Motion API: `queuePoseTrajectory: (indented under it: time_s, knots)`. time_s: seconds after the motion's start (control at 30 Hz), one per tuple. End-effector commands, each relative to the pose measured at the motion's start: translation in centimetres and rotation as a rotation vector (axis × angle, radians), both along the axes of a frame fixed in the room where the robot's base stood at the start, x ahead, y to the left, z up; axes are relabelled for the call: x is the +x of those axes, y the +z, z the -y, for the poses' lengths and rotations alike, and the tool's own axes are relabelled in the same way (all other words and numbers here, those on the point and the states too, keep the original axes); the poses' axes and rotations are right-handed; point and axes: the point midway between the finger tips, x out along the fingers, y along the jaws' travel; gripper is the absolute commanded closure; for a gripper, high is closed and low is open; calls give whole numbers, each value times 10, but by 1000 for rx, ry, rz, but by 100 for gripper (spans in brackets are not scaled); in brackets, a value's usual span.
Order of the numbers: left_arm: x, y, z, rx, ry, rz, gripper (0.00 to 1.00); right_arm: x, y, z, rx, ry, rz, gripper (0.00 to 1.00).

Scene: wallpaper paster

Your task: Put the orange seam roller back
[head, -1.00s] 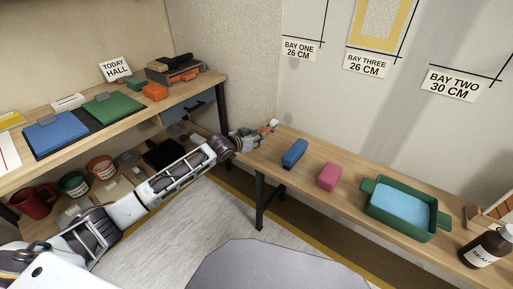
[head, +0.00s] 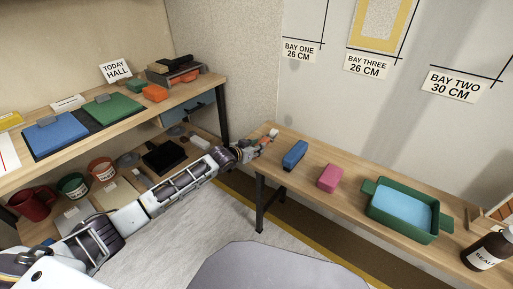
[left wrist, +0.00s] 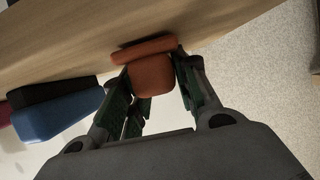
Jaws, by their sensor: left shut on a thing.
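The orange seam roller (left wrist: 152,76) is between the two fingers of my left gripper (left wrist: 153,88) in the left wrist view. That gripper is shut on it. In the head view my left gripper (head: 263,142) is at the left end of the right-hand wooden bench (head: 350,190), left of the blue block (head: 294,154). The roller is small and partly hidden by the fingers there. The wrist view shows the roller close against the bench top, with a dark shadow beside it; I cannot tell if it touches. My right gripper is not in view.
A pink block (head: 329,177), a green tray with blue inside (head: 408,230) and a dark sealer bottle (head: 487,249) stand further right on the bench. The left shelf (head: 196,92) holds pads and orange items. Bare bench lies between the pink block and the tray.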

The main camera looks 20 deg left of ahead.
Motion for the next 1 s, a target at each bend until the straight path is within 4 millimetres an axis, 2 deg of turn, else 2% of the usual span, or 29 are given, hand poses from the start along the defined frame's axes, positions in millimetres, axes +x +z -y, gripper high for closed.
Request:
queuePoseTrajectory:
  time_s: [0.37,0.4,0.53,1.0]
  knots:
    - [0,-2,0,0,0,1,100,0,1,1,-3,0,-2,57]
    - [0,-3,0,0,0,0,66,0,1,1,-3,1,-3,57]
    - [0,-3,0,0,0,0,50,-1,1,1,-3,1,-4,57]
    - [0,-3,0,0,0,0,49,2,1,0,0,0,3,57]
